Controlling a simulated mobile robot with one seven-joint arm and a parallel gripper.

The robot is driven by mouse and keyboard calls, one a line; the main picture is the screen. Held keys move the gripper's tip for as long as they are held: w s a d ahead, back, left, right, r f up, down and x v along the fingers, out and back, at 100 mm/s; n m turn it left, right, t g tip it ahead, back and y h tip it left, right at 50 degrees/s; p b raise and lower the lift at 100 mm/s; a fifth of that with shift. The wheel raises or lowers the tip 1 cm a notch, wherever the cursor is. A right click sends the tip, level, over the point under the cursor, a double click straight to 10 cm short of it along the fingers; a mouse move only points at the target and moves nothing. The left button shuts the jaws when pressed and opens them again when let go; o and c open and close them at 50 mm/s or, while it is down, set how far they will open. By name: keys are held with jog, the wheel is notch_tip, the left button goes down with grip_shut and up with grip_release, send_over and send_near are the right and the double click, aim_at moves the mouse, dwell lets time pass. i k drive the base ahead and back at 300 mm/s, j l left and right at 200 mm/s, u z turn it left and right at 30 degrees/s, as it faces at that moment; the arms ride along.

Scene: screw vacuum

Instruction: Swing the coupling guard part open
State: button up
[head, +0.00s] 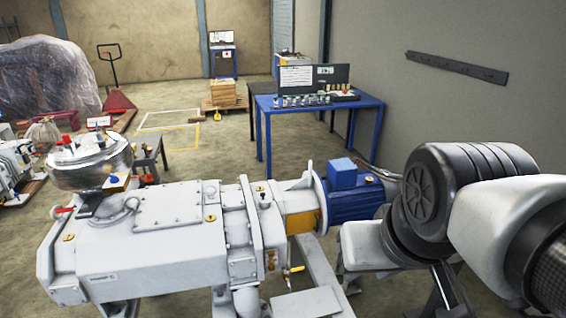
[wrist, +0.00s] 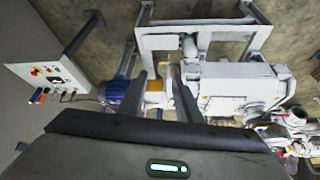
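The coupling guard (head: 302,222) shows in the head view as a yellow part between the white pump body (head: 165,235) and the blue motor (head: 350,200). It looks closed, though its far side is hidden. In the wrist view the yellow guard (wrist: 155,87) lies between and beyond my fingers, with the blue motor (wrist: 116,90) to its left and the white pump (wrist: 235,85) to its right. My gripper (wrist: 159,77) is open with nothing visibly held. I cannot tell whether a finger touches the guard. My gripper is out of the head view; my arm fills its right side.
A white control panel (wrist: 42,75) with coloured buttons is at the left in the wrist view. A white support frame (wrist: 200,38) runs beside the machine. A blue table (head: 318,102) stands behind. The floor (head: 215,150) between is mostly clear.

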aim_at(302, 223)
jog(key=i+l+u, duration=0.15)
jog(key=i, duration=0.2)
jog(key=i+l+u, duration=0.15)
jog(key=i+l, duration=0.3)
jog(key=u, duration=0.1)
jog(key=i, duration=0.1)
